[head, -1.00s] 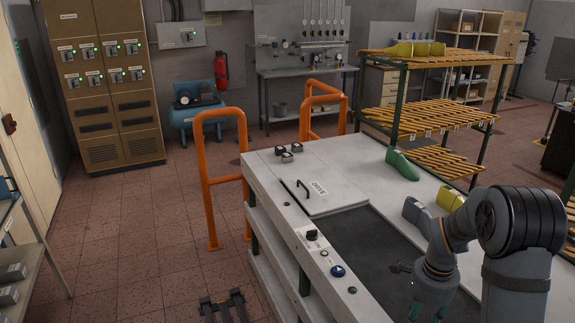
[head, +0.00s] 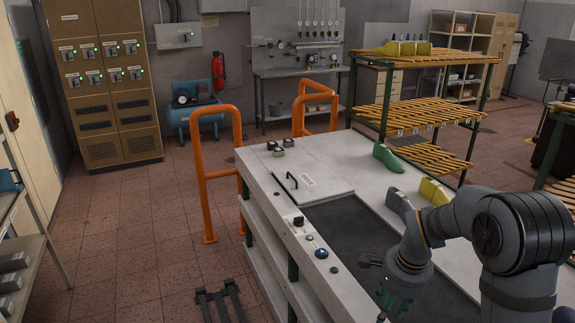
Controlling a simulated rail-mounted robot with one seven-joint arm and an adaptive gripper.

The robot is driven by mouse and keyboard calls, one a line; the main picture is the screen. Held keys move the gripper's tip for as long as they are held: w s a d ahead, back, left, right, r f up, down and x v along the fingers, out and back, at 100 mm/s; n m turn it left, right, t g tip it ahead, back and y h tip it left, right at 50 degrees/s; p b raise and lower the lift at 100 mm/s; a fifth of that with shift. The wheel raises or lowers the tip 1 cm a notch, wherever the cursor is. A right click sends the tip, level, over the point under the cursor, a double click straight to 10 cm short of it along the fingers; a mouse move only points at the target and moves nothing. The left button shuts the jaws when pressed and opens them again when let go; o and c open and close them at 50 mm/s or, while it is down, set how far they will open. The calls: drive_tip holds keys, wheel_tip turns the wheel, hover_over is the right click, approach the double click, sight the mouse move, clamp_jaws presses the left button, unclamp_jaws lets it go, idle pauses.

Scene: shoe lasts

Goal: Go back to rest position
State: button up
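My gripper (head: 392,300) shows at the lower right in the head view, at the end of my bent grey arm, over the dark surface (head: 345,236) of the workbench. Its fingers point down and are small and dark, so whether they are open or shut is unclear. I see nothing held in it. A green shoe last (head: 387,158) stands on the bench's far right part. A grey last (head: 399,203) and a yellow last (head: 433,191) lie on the light bench top just beyond my arm.
The workbench's white top (head: 340,150) carries a lid with a handle (head: 318,174), small dark blocks (head: 279,147) and buttons (head: 320,253). Orange rails (head: 203,175) stand left of the bench.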

drive_tip(key=a+r+n+t+y, duration=0.1)
drive_tip(key=a+r+n, duration=0.2)
drive_tip(key=a, duration=0.4)
drive_tip(key=s+a+r+n+t+y, duration=0.1)
drive_tip(key=a+r+n, duration=0.1)
drive_tip(key=a+r, duration=0.3)
drive_tip(key=shift+s+a+r+n+y+p, duration=0.3)
drive_tip(key=shift+a+n+p, duration=0.1)
drive_tip(key=shift+a, duration=0.7)
drive_tip(key=shift+r, duration=0.1)
